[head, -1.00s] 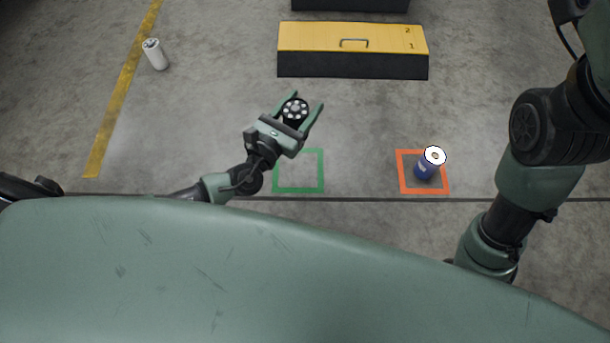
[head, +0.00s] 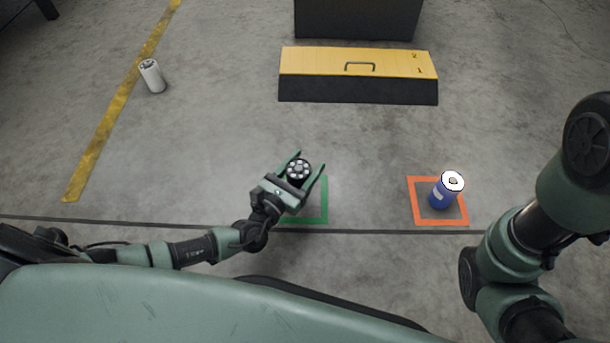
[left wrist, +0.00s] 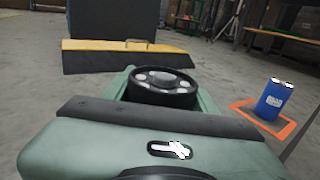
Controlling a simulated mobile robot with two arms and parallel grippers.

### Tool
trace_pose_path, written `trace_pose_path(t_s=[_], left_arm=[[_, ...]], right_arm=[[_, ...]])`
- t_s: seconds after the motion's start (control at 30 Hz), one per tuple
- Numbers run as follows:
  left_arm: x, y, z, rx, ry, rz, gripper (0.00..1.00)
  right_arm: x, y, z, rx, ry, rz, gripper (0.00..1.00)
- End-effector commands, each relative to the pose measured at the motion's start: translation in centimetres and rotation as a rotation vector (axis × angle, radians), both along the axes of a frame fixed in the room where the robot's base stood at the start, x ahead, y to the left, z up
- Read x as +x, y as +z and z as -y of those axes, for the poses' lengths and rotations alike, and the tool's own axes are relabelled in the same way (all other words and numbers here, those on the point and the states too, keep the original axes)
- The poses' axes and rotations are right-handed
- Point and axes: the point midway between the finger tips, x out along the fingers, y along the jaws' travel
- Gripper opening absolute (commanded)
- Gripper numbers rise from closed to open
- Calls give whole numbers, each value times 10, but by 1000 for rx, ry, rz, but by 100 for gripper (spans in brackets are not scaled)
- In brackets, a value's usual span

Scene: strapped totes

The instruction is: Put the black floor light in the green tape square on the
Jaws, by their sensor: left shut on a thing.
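The black floor light (head: 299,171) has a round face with several white lamps. My left gripper (head: 301,174) is shut on it, with a green finger on each side. In the head view they overlap the far part of the green tape square (head: 326,205) on the concrete floor; whether the light touches the floor cannot be told. The light also shows in the left wrist view (left wrist: 160,88), between the fingers. My left gripper and wrist cover the left part of the square. My right gripper is out of view; only my right arm shows at the right.
A blue can with a white top (head: 446,191) stands in an orange tape square (head: 421,217) to the right. A yellow-topped black step (head: 358,65) lies beyond. A white cylinder (head: 152,76) stands by a yellow floor line (head: 103,143). Floor between is clear.

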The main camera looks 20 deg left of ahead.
Motion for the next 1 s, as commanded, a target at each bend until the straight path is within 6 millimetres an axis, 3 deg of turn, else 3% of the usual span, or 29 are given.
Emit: trace_pose_path(t_s=[0.2,0.67,0.7,0.77,1.0], left_arm=[[1,-34,0,0,0,4,0],[1,-38,0,-1,1,4,0],[0,-40,0,0,0,-1,62],[0,-39,0,0,0,-1,78],[0,-39,0,0,0,-1,78]], right_arm=[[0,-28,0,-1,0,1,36],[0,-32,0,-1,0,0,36],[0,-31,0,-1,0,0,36],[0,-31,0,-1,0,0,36],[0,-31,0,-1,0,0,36]])
